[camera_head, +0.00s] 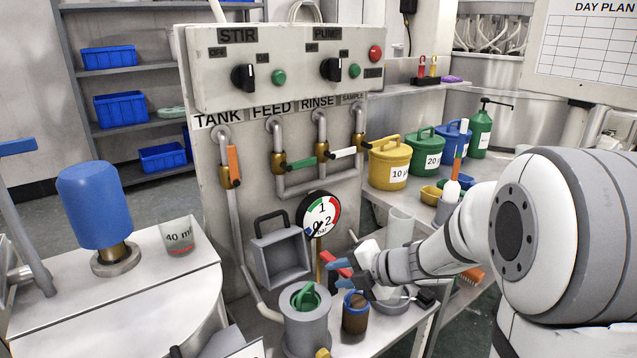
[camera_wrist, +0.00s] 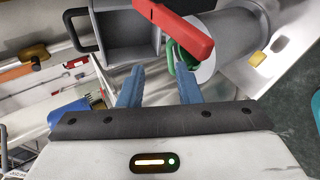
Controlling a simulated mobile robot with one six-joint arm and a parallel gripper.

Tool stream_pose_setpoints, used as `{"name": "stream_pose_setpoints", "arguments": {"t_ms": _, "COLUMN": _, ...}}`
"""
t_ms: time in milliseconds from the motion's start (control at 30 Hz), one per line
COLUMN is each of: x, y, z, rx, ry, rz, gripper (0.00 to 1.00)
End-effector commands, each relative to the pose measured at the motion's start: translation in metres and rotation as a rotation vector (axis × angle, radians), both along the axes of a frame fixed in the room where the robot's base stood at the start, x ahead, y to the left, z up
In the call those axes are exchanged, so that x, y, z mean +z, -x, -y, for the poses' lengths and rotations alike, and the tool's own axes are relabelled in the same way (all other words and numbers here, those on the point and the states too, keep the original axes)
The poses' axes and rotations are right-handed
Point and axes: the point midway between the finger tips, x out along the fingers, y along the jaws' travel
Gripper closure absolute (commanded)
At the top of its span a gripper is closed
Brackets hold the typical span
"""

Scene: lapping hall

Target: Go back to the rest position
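My gripper (camera_head: 338,279) is above the lower bench in front of the panel, at the end of my outstretched white arm. In the wrist view its two blue fingers (camera_wrist: 159,88) stand apart with nothing held between them. A red handle (camera_wrist: 178,28) lies just beyond the fingertips; I cannot tell whether it touches them. Beyond it are a grey open box (camera_wrist: 128,30) and a grey cylinder (camera_wrist: 225,45) with a green handle. In the head view the cylinder (camera_head: 306,335) stands left of and below my gripper.
A brown jar with a blue rim (camera_head: 355,318) stands close below my gripper. A pressure gauge (camera_head: 320,217) and the valve panel (camera_head: 275,70) rise behind. A clear cylinder (camera_head: 400,228) and a yellow bucket (camera_head: 389,165) stand near my arm. A blue motor (camera_head: 94,205) is at left.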

Motion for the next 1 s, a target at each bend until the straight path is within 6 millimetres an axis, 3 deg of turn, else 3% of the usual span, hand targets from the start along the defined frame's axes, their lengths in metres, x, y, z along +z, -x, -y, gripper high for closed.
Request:
{"name": "stream_pose_setpoints", "arguments": {"t_ms": 167, "x": 0.067, "y": -0.024, "z": 0.036, "rx": -0.409, "ry": -0.035, "rz": 0.001, "gripper": 0.69}}
{"name": "stream_pose_setpoints", "arguments": {"t_ms": 267, "x": 0.105, "y": -0.023, "z": 0.07, "rx": -0.73, "ry": -0.101, "rz": -0.044, "gripper": 0.69}}
{"name": "stream_pose_setpoints", "arguments": {"t_ms": 367, "x": 0.133, "y": -0.004, "z": 0.103, "rx": -1.042, "ry": -0.191, "rz": -0.125, "gripper": 0.69}}
{"name": "stream_pose_setpoints", "arguments": {"t_ms": 500, "x": 0.156, "y": 0.046, "z": 0.132, "rx": -1.443, "ry": -0.341, "rz": -0.31, "gripper": 0.69}}
{"name": "stream_pose_setpoints", "arguments": {"t_ms": 633, "x": 0.165, "y": 0.108, "z": 0.133, "rx": -1.756, "ry": -0.476, "rz": -0.554, "gripper": 0.69}}
{"name": "stream_pose_setpoints", "arguments": {"t_ms": 800, "x": 0.171, "y": 0.178, "z": 0.107, "rx": -2.01, "ry": -0.58, "rz": -0.877, "gripper": 0.69}}
{"name": "stream_pose_setpoints", "arguments": {"t_ms": 900, "x": 0.173, "y": 0.202, "z": 0.093, "rx": -2.081, "ry": -0.601, "rz": -1.008, "gripper": 0.69}}
{"name": "stream_pose_setpoints", "arguments": {"t_ms": 1000, "x": 0.173, "y": 0.214, "z": 0.085, "rx": -2.113, "ry": -0.607, "rz": -1.075, "gripper": 0.69}}
